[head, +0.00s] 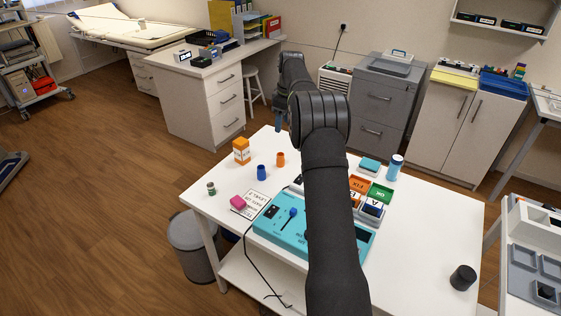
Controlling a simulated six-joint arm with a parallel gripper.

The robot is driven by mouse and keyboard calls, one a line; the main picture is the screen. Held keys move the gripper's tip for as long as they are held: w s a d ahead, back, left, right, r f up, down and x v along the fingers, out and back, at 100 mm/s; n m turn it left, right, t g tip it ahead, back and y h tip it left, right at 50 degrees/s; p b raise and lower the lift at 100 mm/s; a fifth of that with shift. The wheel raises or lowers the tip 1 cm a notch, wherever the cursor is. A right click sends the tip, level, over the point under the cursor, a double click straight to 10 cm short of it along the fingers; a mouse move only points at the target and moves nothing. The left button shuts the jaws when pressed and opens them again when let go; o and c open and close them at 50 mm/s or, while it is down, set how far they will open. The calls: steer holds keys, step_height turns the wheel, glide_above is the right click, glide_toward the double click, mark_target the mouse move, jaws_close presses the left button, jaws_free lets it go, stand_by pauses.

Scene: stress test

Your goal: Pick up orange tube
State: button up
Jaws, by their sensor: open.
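A small orange tube (281,159) stands upright on the white table (222,196), near its far edge. A blue tube (261,172) of similar shape stands just in front and to the left of it. My gripper (278,128) hangs at the far edge of the table, above and behind the orange tube in the picture. It is open and apart from the tube. My own wrist and forearm partly hide the gripper, and its fingers are small and dark.
An orange-and-white box (241,151) stands left of the tubes. Coloured bins (379,194) and a blue-white bottle (394,168) are at right. The table's front right is mostly clear.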

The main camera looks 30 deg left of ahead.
mark_target(280, 158)
steer(key=shift+n, duration=0.6)
steer(key=f, duration=0.4)
steer(key=a+f, duration=0.1)
steer(key=f, duration=0.7)
steer(key=shift+s+a+f, duration=0.15)
steer(key=shift+a, duration=0.05)
steer(key=shift+f, duration=2.6)
steer(key=c, duration=1.1)
